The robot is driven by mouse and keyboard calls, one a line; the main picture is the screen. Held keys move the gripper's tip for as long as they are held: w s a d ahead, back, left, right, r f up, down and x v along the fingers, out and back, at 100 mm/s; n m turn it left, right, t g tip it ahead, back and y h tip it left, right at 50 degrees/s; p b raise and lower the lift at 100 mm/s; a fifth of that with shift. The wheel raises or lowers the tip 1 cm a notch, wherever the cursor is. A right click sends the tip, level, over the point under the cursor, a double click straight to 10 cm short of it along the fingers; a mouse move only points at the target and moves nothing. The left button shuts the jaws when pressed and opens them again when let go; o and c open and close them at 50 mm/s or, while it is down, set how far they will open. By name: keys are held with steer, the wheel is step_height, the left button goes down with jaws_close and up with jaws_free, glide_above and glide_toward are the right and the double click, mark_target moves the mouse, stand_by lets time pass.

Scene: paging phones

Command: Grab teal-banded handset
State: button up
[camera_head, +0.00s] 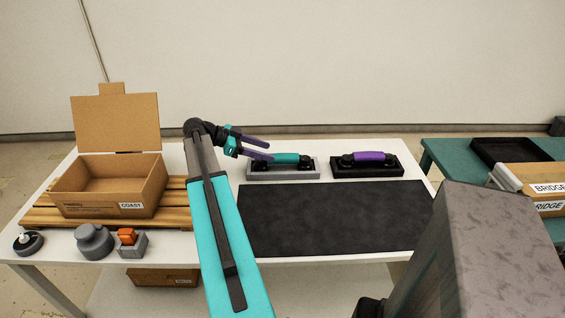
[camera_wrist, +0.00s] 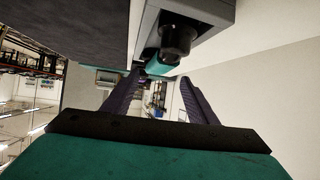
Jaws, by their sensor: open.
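The teal-banded handset (camera_head: 287,158) has black ends and lies across a grey cradle (camera_head: 284,175) toward the back of the white table. In the wrist view its teal band (camera_wrist: 158,68) shows just beyond the fingertips, below a black end piece (camera_wrist: 178,36) and the grey cradle. My gripper (camera_head: 270,152) is open with two purple fingers, at the handset's left end in the head view. In the wrist view my gripper (camera_wrist: 159,77) is empty between the fingers, and the teal band lies near their tips. Contact cannot be told.
A purple-banded handset (camera_head: 368,156) sits on a black cradle (camera_head: 367,172) to the right. A dark mat (camera_head: 340,220) lies clear in front. An open cardboard box (camera_head: 108,205) stands on wooden slats (camera_head: 40,216) at left, with small items before it. A teal table (camera_head: 440,160) is at right.

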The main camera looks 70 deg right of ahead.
mark_target(281, 155)
steer(key=shift+r+p+x, duration=0.2)
steer(key=shift+p+x, duration=0.6)
steer(key=shift+x, duration=1.9)
steer(key=shift+a, duration=0.1)
steer(key=c, duration=1.3)
